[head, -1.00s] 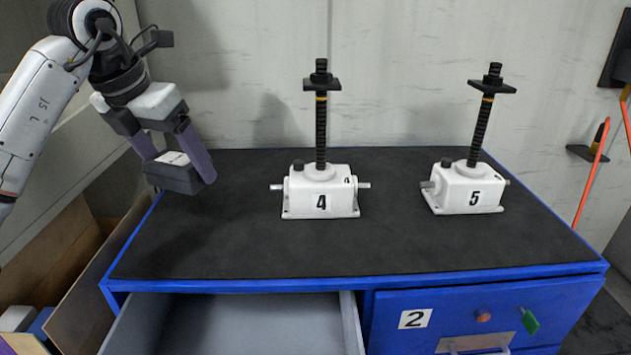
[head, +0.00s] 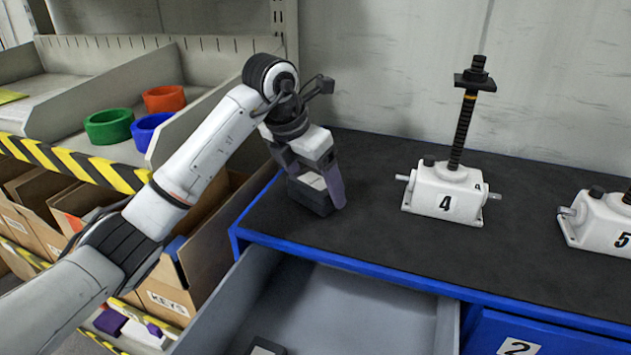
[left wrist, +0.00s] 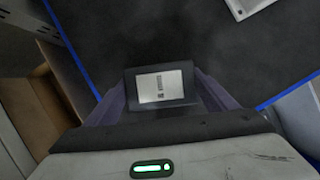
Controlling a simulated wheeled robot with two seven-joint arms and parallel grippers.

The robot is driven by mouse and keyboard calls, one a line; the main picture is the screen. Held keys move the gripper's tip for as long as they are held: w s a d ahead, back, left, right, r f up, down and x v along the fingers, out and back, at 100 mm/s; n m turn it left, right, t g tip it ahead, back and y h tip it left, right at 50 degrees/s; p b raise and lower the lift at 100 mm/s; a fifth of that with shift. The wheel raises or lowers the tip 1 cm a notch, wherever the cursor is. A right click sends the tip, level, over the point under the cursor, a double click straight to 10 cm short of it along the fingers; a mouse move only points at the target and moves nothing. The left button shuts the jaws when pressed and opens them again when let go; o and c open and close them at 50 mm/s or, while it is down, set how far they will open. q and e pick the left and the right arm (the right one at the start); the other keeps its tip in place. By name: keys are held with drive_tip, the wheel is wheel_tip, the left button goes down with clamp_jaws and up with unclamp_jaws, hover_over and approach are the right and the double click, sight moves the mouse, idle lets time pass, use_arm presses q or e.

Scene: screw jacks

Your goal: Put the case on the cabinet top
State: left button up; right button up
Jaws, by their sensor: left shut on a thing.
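The case (head: 311,197) is a small dark grey box with a white label on top. My left gripper (head: 318,185) is shut on it, one purple finger on each side. The case is at the left end of the black cabinet top (head: 365,235); I cannot tell whether it touches the surface or hangs just above it. In the left wrist view the case (left wrist: 161,86) sits between the fingers with its label facing the camera, over the black top (left wrist: 190,35). My right gripper is not in view.
White screw jacks numbered 4 (head: 445,195) and 5 (head: 600,222) stand to the right on the top. An open drawer (head: 350,300) juts out below the front edge. Shelves with coloured rings (head: 108,126) and cardboard boxes are at left. Between the case and jack 4 is clear.

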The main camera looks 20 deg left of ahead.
use_arm(q)
drive_tip(key=shift+r, duration=0.1)
drive_tip(key=o, duration=1.3)
drive_tip(key=shift+r, duration=0.1)
drive_tip(key=b+v, duration=0.1)
drive_tip(key=v, duration=1.1)
drive_tip(key=shift+b, duration=0.35)
